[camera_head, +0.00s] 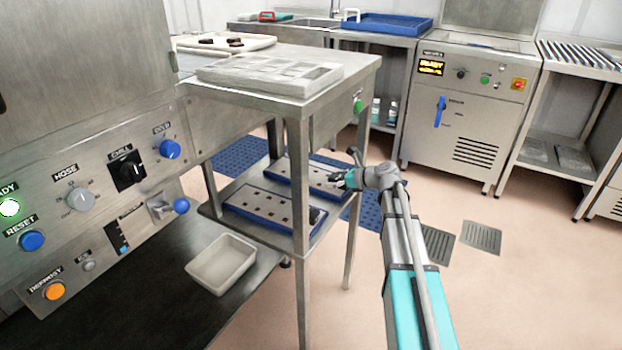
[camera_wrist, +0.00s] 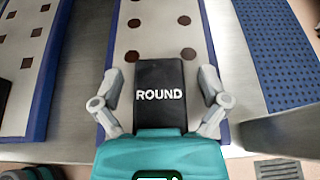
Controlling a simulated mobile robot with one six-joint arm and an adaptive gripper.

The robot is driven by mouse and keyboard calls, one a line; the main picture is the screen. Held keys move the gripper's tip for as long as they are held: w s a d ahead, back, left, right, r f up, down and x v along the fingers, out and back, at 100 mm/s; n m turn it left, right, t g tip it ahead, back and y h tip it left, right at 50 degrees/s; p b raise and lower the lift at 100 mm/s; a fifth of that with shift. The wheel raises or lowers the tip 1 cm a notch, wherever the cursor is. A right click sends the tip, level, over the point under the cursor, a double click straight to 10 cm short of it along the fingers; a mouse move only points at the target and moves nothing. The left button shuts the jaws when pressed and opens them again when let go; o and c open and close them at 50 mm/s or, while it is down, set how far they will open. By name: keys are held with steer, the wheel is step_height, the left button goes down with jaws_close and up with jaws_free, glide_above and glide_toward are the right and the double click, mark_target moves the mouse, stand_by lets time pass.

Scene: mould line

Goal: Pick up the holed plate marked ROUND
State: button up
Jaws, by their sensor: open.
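The holed plate marked ROUND (camera_wrist: 148,28) has a pale face with dark round holes and blue long edges. Its black end tab, lettered ROUND, lies between the fingers of my gripper (camera_wrist: 161,84) in the wrist view. The fingers are open, one on each side of the tab; I cannot tell if they touch it. In the head view this plate (camera_head: 322,175) lies at the back of the table's lower shelf, partly behind a table leg, with my gripper (camera_head: 342,180) at its right end.
A second holed plate (camera_head: 262,213) lies nearer on the same shelf; it also shows at left in the wrist view (camera_wrist: 22,45). The steel table's top (camera_head: 365,65) and legs stand close around my gripper. A white bin (camera_head: 222,265) sits at front left.

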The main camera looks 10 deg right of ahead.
jaws_close()
stand_by(0.4)
steer(key=shift+r, duration=0.2)
step_height(320, 180, up, 2)
steer(key=shift+r+p, duration=0.1)
steer(key=shift+p, duration=1.15)
steer(key=s+r+p, duration=0.1)
steer(key=r+p, duration=0.1)
steer(key=s+d+r+p, duration=0.1)
steer(key=r+p, duration=0.1)
steer(key=s+d+r+p, duration=0.1)
steer(key=s+r+p, duration=0.1)
steer(key=shift+d+r+p, duration=0.25)
steer(key=shift+r+p, duration=0.05)
steer(key=s+d+r+p, duration=0.4)
steer(key=s+d, duration=0.1)
steer(key=s, duration=0.2)
steer(key=shift+s, duration=0.3)
steer(key=shift+d+f, duration=0.1)
